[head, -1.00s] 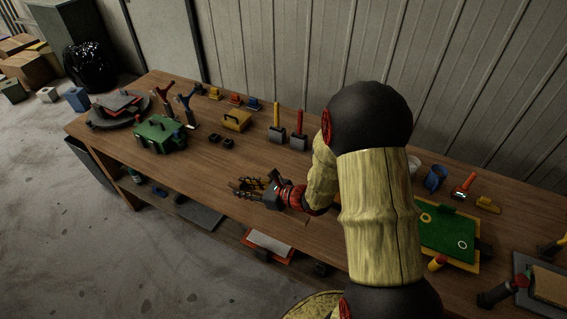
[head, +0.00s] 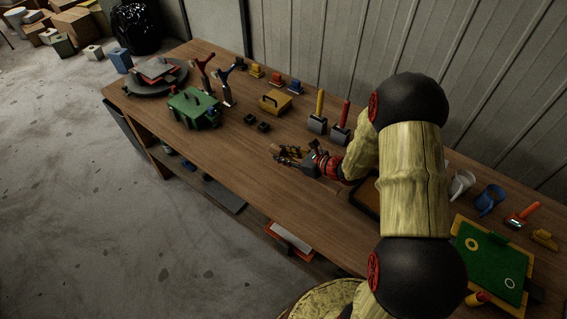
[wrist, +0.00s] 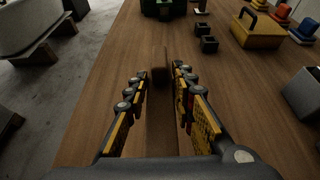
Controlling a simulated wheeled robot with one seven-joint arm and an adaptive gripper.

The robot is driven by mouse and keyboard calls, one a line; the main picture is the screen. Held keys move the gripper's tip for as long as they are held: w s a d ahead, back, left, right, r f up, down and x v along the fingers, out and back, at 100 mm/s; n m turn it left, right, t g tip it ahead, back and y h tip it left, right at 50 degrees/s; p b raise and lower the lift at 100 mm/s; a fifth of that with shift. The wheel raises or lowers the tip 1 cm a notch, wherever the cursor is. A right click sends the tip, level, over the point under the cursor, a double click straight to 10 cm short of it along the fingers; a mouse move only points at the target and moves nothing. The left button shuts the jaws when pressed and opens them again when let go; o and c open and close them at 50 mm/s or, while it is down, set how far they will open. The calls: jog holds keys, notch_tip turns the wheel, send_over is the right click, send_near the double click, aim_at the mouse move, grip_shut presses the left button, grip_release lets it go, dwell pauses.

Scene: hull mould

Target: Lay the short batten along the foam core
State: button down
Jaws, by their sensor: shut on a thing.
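My gripper (wrist: 158,90) is shut on a brown wooden strip, which looks like the short batten (wrist: 160,130). The strip lies lengthwise between the yellow-padded fingers, and its far end shows just beyond the fingertips. In the head view my gripper (head: 290,153) is over the middle of the wooden workbench (head: 235,150), pointing left. The strip is hard to pick out there against the wood. I cannot tell whether it touches the benchtop. I cannot identify the foam core in either view.
A green toolbox (head: 195,108), small black blocks (head: 257,122) and a yellow case (head: 274,102) stand beyond my gripper. Two upright-handled tools (head: 318,122) stand near the wall. A pale hull-like form (wrist: 35,25) rests on wooden supports off the bench. Bench in front is clear.

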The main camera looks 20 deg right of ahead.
jog(key=w+f, duration=0.2)
jog(key=shift+w+d+f+b, duration=0.15)
jog(key=shift+d+f+b, duration=0.05)
jog(key=shift+f+b, duration=0.1)
notch_tip(320, 180, down, 4)
jog(key=shift+w+r+b, duration=0.15)
jog(key=shift+r+b, duration=0.1)
jog(key=shift+b, duration=0.5)
jog(key=shift+r, duration=0.1)
jog(key=c, duration=2)
grip_release()
jog(key=shift+f, duration=0.2)
jog(key=o, duration=0.5)
jog(key=shift+r, duration=0.2)
